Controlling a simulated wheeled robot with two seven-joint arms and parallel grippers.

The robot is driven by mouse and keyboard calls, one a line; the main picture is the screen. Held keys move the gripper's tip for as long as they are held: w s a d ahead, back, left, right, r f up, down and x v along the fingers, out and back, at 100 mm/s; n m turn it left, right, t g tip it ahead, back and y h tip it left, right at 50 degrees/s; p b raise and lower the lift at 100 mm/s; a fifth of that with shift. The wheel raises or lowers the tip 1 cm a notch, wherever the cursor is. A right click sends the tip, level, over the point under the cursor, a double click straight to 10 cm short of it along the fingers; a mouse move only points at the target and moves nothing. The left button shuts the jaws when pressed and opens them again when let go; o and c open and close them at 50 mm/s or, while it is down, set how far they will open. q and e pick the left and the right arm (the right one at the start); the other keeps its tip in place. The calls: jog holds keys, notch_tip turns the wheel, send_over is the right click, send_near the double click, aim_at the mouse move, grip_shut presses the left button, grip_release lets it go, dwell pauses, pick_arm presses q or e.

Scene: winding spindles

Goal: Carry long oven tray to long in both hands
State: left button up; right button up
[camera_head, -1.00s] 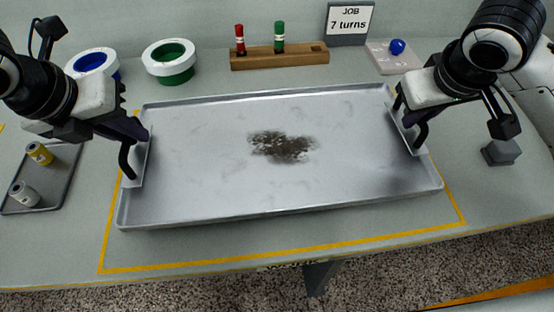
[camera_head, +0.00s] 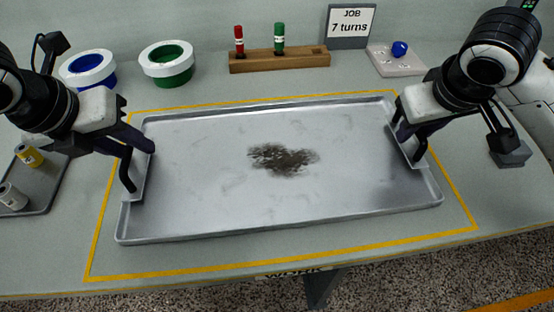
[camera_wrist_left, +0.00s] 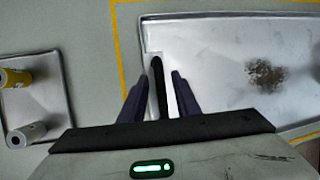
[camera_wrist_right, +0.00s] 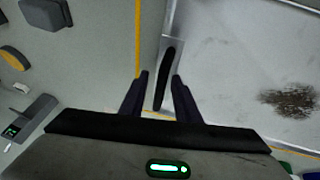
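The long oven tray (camera_head: 220,200) is a shallow grey metal tray with a dark stained patch in its middle. It lies within the yellow outline on the table. My left gripper (camera_head: 127,150) is at its left handle; in the left wrist view the open fingers (camera_wrist_left: 159,78) stand on both sides of the black handle bar (camera_wrist_left: 158,90), with gaps. My right gripper (camera_head: 413,133) is at its right handle; in the right wrist view the open fingers (camera_wrist_right: 159,77) straddle the black bar (camera_wrist_right: 164,85), with a clear gap on the left.
A small tray (camera_head: 50,190) with yellow and white spools is at the left. A grey block (camera_head: 511,152) is at the right.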

pick_arm(q)
jog(key=shift+r, duration=0.1)
pick_arm(e)
jog(key=shift+s+a+r, duration=0.1)
jog(key=shift+r, duration=0.4)
pick_arm(q)
jog(key=v, duration=1.1)
jog(key=shift+s+r, duration=0.2)
jog(key=shift+r, duration=0.15)
pick_arm(e)
jog(key=v, duration=1.1)
pick_arm(q)
jog(key=shift+a, duration=0.1)
pick_arm(e)
jog(key=shift+s+f, duration=0.1)
